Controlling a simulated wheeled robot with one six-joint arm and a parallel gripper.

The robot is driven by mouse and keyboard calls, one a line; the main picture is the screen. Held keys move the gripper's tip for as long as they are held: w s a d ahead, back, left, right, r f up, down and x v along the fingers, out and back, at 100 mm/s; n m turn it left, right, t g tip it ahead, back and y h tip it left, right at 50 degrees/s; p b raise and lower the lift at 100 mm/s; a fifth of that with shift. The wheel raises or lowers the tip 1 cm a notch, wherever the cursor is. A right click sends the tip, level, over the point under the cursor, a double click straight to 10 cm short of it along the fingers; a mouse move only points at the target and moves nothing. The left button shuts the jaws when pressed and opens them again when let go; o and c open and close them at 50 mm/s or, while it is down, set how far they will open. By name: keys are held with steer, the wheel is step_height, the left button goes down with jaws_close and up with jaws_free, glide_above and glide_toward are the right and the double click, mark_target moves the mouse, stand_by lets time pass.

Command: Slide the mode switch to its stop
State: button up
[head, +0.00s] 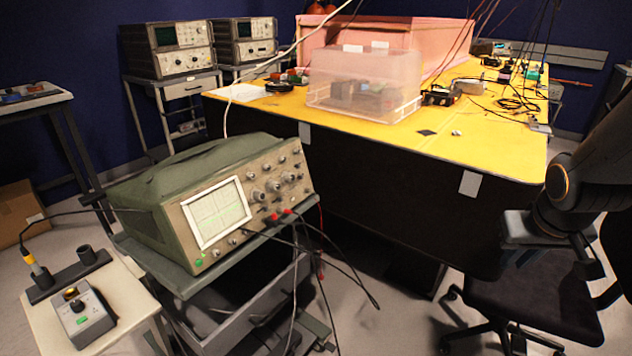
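I cannot single out the mode switch at this size. A small grey control box (85,315) sits on a pale stand at the lower left, with a dark knob, a yellow-lit part and a green patch on its top. A green oscilloscope (215,205) stands on a cart, its screen lit and its front panel full of knobs and small controls. My dark arm is at the right edge, far from both. The blocky end of it (525,229) may be my gripper; no fingers can be made out.
A yellow-topped bench (470,125) holds a clear cover (365,85), a pink foam enclosure (440,38) and cables. Loose black leads hang before the oscilloscope cart. An office chair (530,300) stands at the lower right. Some floor shows between cart and chair.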

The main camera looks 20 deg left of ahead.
steer(key=w+a+n+t+y, duration=0.2)
steer(key=w+a+n+t, duration=0.1)
steer(key=w+a, duration=0.5)
steer(key=n+g+y+b, duration=0.1)
steer(key=n+y+b, duration=0.2)
steer(key=n+y, duration=1)
glide_toward(302, 175)
steer(key=w+a+m+y, duration=0.1)
steer(key=a, duration=0.1)
steer(key=w+a+f+m, duration=0.1)
steer(key=a, duration=0.1)
steer(key=w+a+f+m+y, duration=0.1)
steer(key=a, duration=0.1)
steer(key=shift+w+a+y, duration=0.2)
steer(key=shift+y, duration=0.1)
steer(key=shift+m, duration=0.3)
jaws_close()
